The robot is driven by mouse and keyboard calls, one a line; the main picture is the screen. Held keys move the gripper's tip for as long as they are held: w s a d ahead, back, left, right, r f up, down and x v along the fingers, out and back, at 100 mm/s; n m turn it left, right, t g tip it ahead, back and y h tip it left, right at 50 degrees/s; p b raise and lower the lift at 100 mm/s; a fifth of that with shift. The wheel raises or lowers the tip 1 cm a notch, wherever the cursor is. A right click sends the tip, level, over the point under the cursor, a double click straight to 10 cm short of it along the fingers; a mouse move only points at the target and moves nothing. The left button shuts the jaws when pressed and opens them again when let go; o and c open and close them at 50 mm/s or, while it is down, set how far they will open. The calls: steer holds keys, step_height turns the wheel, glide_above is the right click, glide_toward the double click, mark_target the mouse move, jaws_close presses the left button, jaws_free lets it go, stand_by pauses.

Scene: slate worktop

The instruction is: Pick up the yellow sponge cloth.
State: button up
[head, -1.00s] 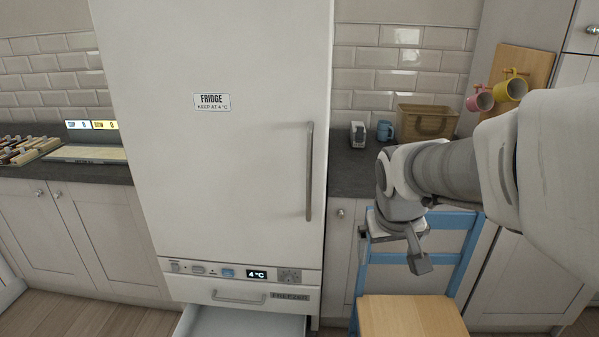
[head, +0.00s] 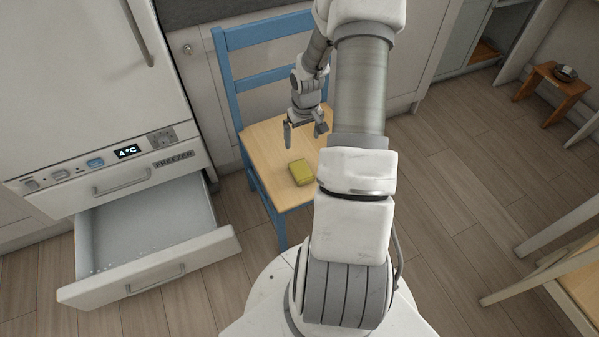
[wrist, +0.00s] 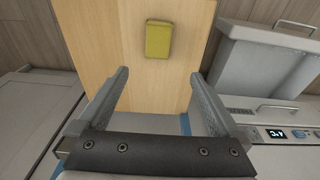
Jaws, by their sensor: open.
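The yellow sponge cloth (head: 301,172) is a small block lying on the wooden seat of the blue chair (head: 262,147). In the wrist view the cloth (wrist: 158,39) is near the top middle, ahead of the fingertips and apart from them. My gripper (head: 304,134) is open and empty above the seat, on the backrest side of the cloth. In the wrist view my gripper (wrist: 157,80) has its two fingers spread wide, with bare seat between them. Nothing hides the cloth.
An open freezer drawer (head: 150,285) juts out left of the chair, under the fridge. The chair's blue backrest (head: 265,77) stands behind my gripper. A small wooden stool (head: 553,92) is at the far right. The floor (head: 440,190) right of my arm is clear.

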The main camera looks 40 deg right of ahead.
steer(key=b, duration=0.4)
glide_above(301, 169)
steer(key=s, duration=0.1)
steer(key=f, duration=1.3)
steer(key=shift+s+a+f, duration=0.1)
steer(key=shift+a+f, duration=0.25)
steer(key=shift+w+d+f+b, duration=0.15)
steer(key=shift+f+b, duration=0.15)
steer(key=shift+f, duration=0.55)
steer(key=shift+w+d+f+b, duration=0.15)
steer(key=shift+f+b, duration=0.2)
steer(key=shift+f, duration=0.55)
steer(key=shift+w+f+b, duration=0.15)
steer(key=shift+f+b, duration=0.15)
steer(key=shift+f, duration=0.55)
steer(key=shift+c, duration=0.3)
steer(key=c, duration=1.3)
steer(key=shift+r+p, duration=0.3)
steer(key=shift+r, duration=0.4)
steer(key=shift+c, duration=0.2)
steer(key=r, duration=0.1)
steer(key=r+p, duration=0.1)
steer(key=r, duration=0.1)
steer(key=shift+s+d+r+p, duration=0.3)
steer(key=shift+s+r, duration=0.1)
steer(key=s+d+r+p, duration=0.3)
steer(key=s+r, duration=0.3)
steer(key=s, duration=0.3)
steer(key=shift+s+d, duration=0.3)
steer(key=shift+d, duration=0.6)
